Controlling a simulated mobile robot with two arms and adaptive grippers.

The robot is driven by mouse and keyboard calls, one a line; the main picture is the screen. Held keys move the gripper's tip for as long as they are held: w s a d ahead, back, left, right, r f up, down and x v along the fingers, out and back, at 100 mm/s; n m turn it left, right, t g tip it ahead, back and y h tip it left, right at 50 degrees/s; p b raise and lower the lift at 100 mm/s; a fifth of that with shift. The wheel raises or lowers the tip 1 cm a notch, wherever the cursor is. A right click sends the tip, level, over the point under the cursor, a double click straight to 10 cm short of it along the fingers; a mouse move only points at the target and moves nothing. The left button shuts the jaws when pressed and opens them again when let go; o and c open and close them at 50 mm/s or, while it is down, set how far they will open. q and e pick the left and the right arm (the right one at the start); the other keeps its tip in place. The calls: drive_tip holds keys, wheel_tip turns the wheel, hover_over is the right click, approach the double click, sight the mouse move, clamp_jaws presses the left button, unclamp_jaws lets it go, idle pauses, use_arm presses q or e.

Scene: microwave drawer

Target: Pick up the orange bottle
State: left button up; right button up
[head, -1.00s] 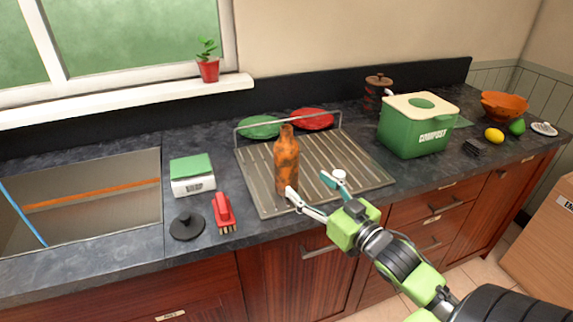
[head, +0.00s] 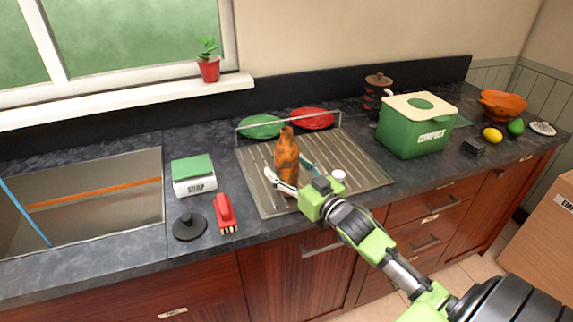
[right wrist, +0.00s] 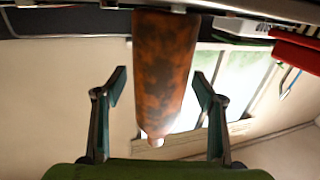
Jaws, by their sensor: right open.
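The orange bottle (head: 287,153), mottled with dark patches, stands upright on the metal drainboard (head: 350,172). My right gripper (head: 288,172) is open at the bottle's lower part, with one finger to its left and the other to its right. In the right wrist view, which looks upside down, the bottle (right wrist: 164,65) lies between the two spread fingers (right wrist: 160,82), with a visible gap on each side. My left gripper is not in view.
A green plate (head: 260,128) and a red plate (head: 312,119) stand behind the bottle by a wire rail. A small white round item (head: 338,175) is right of the gripper. A red brush (head: 224,211), black lid (head: 189,226) and soap box (head: 194,177) are left. The compost bin (head: 417,127) is right.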

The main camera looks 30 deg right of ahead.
drive_tip(key=shift+c, duration=0.4)
drive_tip(key=c, duration=1)
drive_tip(key=shift+r, duration=0.1)
drive_tip(key=shift+c, duration=0.2)
